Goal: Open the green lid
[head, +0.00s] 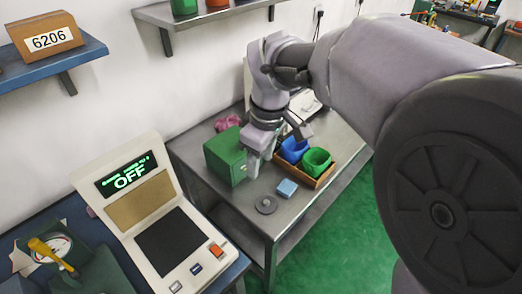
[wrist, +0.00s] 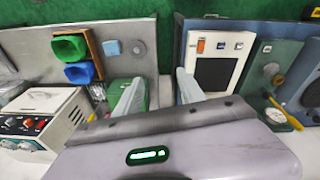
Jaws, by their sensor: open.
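A green box (head: 226,165) stands on the grey metal table, and its green lid (head: 222,142) looks closed, lying flat on top. The box also shows in the wrist view (wrist: 116,88), partly hidden behind a finger. My gripper (head: 261,163) points down just right of the box in the head view. Its two fingers are spread apart with nothing between them, as the wrist view also shows (wrist: 160,90). Whether a finger touches the box I cannot tell.
A tray (head: 321,180) with a blue bin (head: 292,150) and a green bin (head: 316,161) stands right of my gripper. A light blue block (head: 287,188) and a grey ring (head: 266,204) lie in front. A console (head: 150,215) reading OFF stands at left.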

